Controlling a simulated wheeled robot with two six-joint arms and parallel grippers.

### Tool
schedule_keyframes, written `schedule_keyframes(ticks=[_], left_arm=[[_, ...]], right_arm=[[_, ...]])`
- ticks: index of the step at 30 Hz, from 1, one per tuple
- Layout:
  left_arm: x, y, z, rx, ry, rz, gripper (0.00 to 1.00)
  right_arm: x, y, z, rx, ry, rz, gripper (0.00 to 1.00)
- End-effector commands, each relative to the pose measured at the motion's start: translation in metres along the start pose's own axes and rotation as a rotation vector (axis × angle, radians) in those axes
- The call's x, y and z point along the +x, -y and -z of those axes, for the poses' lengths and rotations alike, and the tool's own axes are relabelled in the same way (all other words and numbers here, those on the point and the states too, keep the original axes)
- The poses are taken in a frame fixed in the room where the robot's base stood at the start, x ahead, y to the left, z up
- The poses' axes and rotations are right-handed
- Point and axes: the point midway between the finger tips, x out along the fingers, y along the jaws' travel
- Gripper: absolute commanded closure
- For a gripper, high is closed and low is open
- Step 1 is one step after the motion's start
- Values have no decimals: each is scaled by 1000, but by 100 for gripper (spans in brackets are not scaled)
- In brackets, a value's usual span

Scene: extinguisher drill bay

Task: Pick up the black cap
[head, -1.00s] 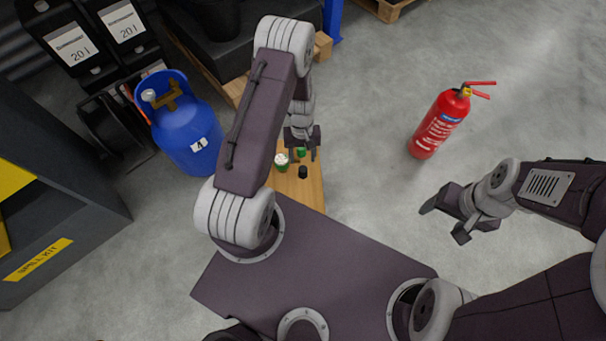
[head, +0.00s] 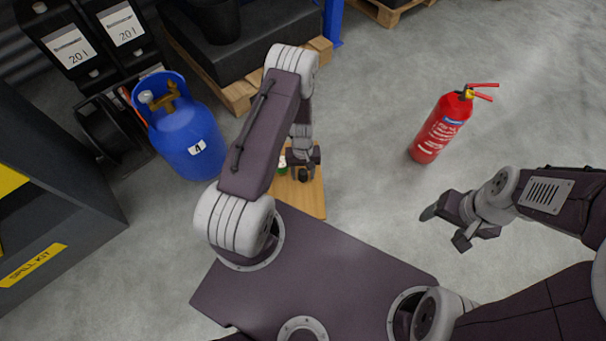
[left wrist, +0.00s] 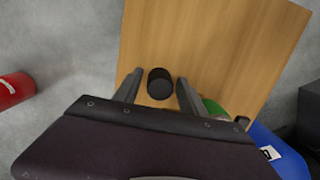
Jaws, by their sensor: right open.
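The black cap (left wrist: 160,84) stands on the wooden board in the left wrist view, between the two fingers of my left gripper (left wrist: 158,77). A gap shows on each side of it, so the gripper is open and not closed on it. In the head view, my left gripper (head: 303,160) is over the board, with the black cap (head: 303,176) at its fingers. My right gripper (head: 445,228) is open and empty over the floor, at the right.
A green item (left wrist: 215,107) lies beside the right finger, partly hidden. The wooden board (head: 312,204) has bare space nearer me. A red extinguisher (head: 440,125) stands to the right, and a blue cylinder (head: 190,140) to the left. Floor between board and extinguisher is clear.

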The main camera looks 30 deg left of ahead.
Motion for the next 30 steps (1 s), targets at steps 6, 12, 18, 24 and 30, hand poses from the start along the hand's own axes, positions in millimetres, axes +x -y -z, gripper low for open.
schedule_keyframes(ticks=[6,12,18,24,30], left_arm=[[0,0,0,0,0,0,100],[-1,0,0,0,0,0,100],[-19,0,-2,0,-1,0,100],[-50,0,-20,2,4,0,100],[-63,0,-68,2,-1,0,100]], right_arm=[[0,0,0,0,0,0,30],[0,0,0,0,0,0,30],[-9,0,1,0,0,0,30],[-21,0,2,0,0,0,30],[-4,0,0,0,0,0,30]])
